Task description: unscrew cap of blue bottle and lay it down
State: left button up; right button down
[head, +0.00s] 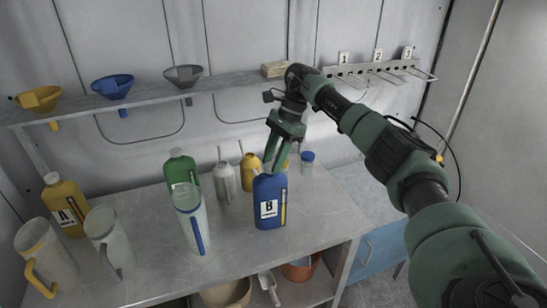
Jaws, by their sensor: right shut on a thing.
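The blue bottle (270,209), labelled B, stands upright near the front right of the grey workbench (150,262). My right gripper (275,168) points down at the top of this bottle from above, with its green fingers close together at the bottle's neck. It is shut on the cap there; the fingers hide most of the cap, and I cannot tell whether it is still threaded on the neck. My left gripper is not in view.
A green bottle (181,171), a yellow bottle A (67,209), jugs (108,245) and oil cans (225,182) stand around. A small blue-capped jar (307,164) is behind right. Funnels (112,87) sit on the shelf. The bench is clear at the front and right of the blue bottle.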

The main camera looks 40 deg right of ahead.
jog(key=shift+f, duration=0.1)
jog(key=shift+a+n+g, duration=0.1)
jog(key=shift+n+g, duration=0.3)
jog(key=shift+n, duration=0.5)
jog(key=n, duration=0.1)
jog(key=n+g, duration=0.1)
jog(key=shift+w+f+n, duration=0.1)
jog(key=shift+w+n, duration=0.1)
jog(key=shift+n, duration=0.1)
jog(key=shift+s+n, duration=0.1)
jog(key=shift+n, duration=0.3)
jog(key=c, duration=1.2)
grip_release()
jog(key=o, duration=0.3)
jog(key=shift+w, duration=0.2)
